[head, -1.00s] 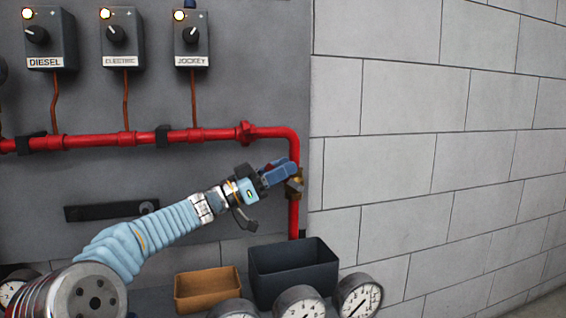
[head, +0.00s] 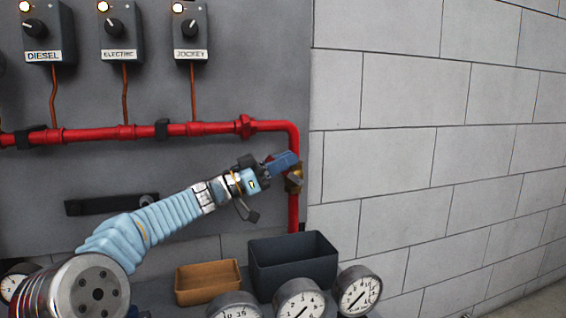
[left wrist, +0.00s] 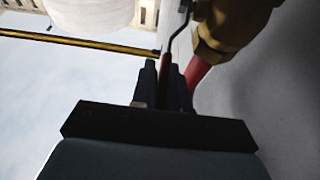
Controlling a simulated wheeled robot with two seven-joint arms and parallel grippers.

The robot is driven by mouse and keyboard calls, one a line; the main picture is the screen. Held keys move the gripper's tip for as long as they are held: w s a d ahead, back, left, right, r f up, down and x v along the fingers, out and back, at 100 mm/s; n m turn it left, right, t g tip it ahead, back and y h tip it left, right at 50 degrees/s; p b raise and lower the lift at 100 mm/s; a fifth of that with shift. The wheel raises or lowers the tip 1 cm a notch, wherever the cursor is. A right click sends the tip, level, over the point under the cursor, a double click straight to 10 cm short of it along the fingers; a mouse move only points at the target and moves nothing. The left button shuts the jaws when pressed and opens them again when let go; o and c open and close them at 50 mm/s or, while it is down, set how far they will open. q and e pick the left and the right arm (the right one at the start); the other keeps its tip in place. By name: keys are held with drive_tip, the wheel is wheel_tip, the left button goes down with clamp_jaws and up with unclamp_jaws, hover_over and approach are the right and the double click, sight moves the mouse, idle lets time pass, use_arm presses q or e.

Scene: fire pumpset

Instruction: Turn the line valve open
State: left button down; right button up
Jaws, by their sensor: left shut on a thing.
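The line valve has a brass body (head: 294,181) on the vertical red pipe at the right end of the panel. Its brass body also shows at the top right in the left wrist view (left wrist: 222,28). In the left wrist view the fingers (left wrist: 164,88) are closed around the thin red valve lever (left wrist: 166,64). The lever's exact angle is hard to tell. My right gripper is not in view.
A red pipe (head: 95,132) runs across the panel. Switch boxes for diesel (head: 48,32), electric (head: 123,32) and jockey (head: 189,32) hang above. A dark bin (head: 293,264), a brown tray (head: 208,283) and several gauges (head: 300,300) stand below. A block wall (head: 430,150) is at right.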

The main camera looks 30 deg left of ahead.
use_arm(q)
drive_tip(key=shift+w+d+r+g+y, duration=0.2)
drive_tip(key=shift+d+r+g+y, duration=0.1)
drive_tip(key=shift+r+g, duration=0.1)
drive_tip(key=shift+w+d+r+g+y+p, duration=0.2)
drive_tip(key=shift+r+g+y+p, duration=0.15)
drive_tip(key=shift+p, duration=0.25)
drive_tip(key=shift+w+d+g+y+p, duration=0.25)
drive_tip(key=shift+g+y+p, duration=0.1)
drive_tip(key=shift+g+y, duration=0.1)
drive_tip(key=shift+w+d+f+g+y, duration=0.1)
drive_tip(key=shift+w+d+g+y, duration=0.1)
drive_tip(key=shift+w+g+y, duration=0.45)
drive_tip(key=shift+s, duration=0.15)
drive_tip(key=c, duration=1.2)
unclamp_jaws()
